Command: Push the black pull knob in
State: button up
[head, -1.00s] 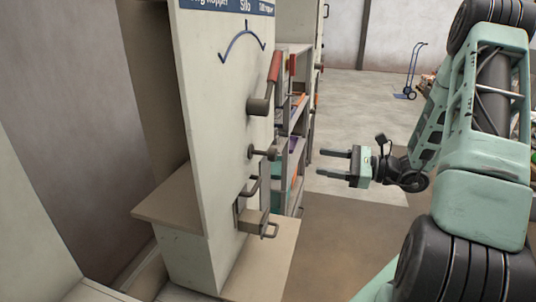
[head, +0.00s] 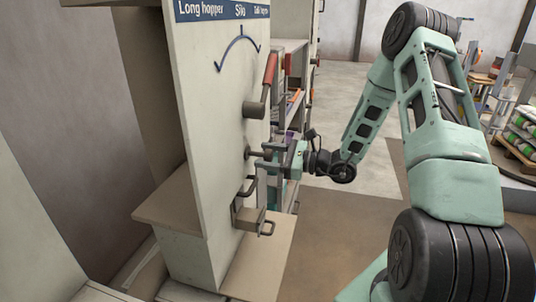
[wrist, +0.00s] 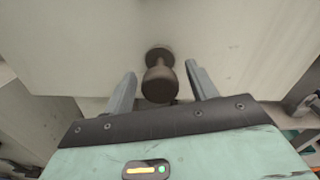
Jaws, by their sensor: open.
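The black pull knob (wrist: 158,82) sticks out from the cream panel on a short stem with a round base; in this render it looks dark grey-brown. In the head view the knob (head: 249,153) is partly covered by my gripper. My gripper (head: 261,156) is open and faces the panel. In the wrist view my gripper (wrist: 160,70) has one finger on each side of the knob, with a visible gap on both sides. The knob's head stands between the fingers and is not gripped.
A red-handled lever (head: 268,82) stands out above the knob, under a blue curved arrow. Below the knob are a bent handle (head: 247,187) and a latch with a loop (head: 255,222). A shelf rack (head: 290,75) stands behind the panel.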

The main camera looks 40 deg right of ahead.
jog(key=c, duration=1.2)
jog(key=shift+b+x, duration=0.35)
jog(key=shift+x, duration=0.95)
grip_shut()
jog(key=o, duration=1.2)
grip_release()
jog(key=b+v, duration=0.3)
jog(key=v, duration=1.4)
jog(key=shift+b, duration=0.3)
jog(key=shift+s, duration=0.1)
